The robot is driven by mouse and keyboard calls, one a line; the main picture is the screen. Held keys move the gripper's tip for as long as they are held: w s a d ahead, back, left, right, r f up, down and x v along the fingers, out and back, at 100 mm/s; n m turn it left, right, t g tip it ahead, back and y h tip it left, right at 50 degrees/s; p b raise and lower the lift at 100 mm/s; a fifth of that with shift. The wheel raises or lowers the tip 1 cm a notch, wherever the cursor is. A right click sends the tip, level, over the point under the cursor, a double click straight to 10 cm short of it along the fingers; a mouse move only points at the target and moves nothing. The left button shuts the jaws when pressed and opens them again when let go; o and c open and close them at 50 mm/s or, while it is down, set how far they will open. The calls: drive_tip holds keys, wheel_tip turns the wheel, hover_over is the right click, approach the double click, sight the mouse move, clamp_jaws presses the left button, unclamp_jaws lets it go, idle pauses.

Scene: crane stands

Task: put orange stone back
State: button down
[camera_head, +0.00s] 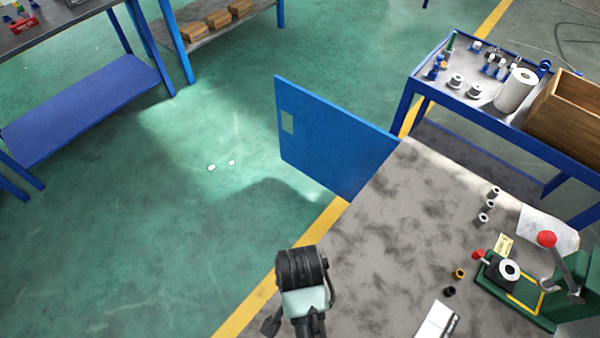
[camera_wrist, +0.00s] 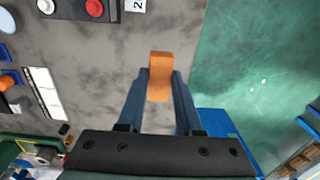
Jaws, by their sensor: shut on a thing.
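An orange-brown block (camera_wrist: 160,68), which I take for the orange stone, is in the middle of the wrist view. My gripper (camera_wrist: 161,88) is shut on it, with one dark finger on each side, and the block's far end sticks out past the fingertips. Grey mottled tabletop shows behind and to the left of it, with green floor to the right. I cannot tell its height above the table. In the head view my arm shows at the bottom middle by the grey table (camera_head: 385,235); the block is not visible there.
In the head view, a green press (camera_head: 510,290), a white slab (camera_head: 436,320) and small metal cylinders (camera_head: 490,204) stand on the table's right. A blue panel (camera_head: 330,142) rises past its far edge. In the wrist view, red and white round parts (camera_wrist: 94,8) sit upper left.

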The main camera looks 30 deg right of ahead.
wheel_tip(320, 180, down, 10)
drive_tip(key=shift+r+b, duration=0.15)
drive_tip(key=shift+b, duration=0.2)
drive_tip(key=shift+s, duration=0.1)
drive_tip(key=shift+f, duration=0.2)
drive_tip(key=c, duration=0.6)
unclamp_jaws()
drive_tip(key=shift+r, duration=0.15)
